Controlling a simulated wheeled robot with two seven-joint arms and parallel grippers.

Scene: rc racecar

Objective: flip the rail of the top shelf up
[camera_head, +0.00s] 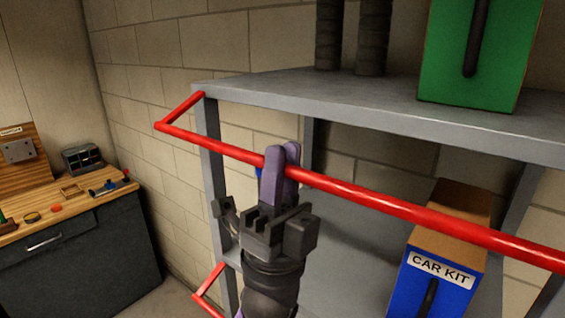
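The red rail (384,201) of the top shelf runs from the left post toward the lower right, in front of and below the edge of the grey top shelf (330,95). My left gripper (281,160) points up at the rail, left of its middle. Its two purple fingers are close together, and one finger covers a short piece of the rail. I cannot tell whether they are closed on it or touching it. My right gripper is not in view.
A green case (480,50) and dark cylinders (352,35) stand on the top shelf. A blue car kit box (436,282) is on the shelf below, right of my gripper. Another red rail (207,290) shows lower left. A workbench (70,215) stands far left.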

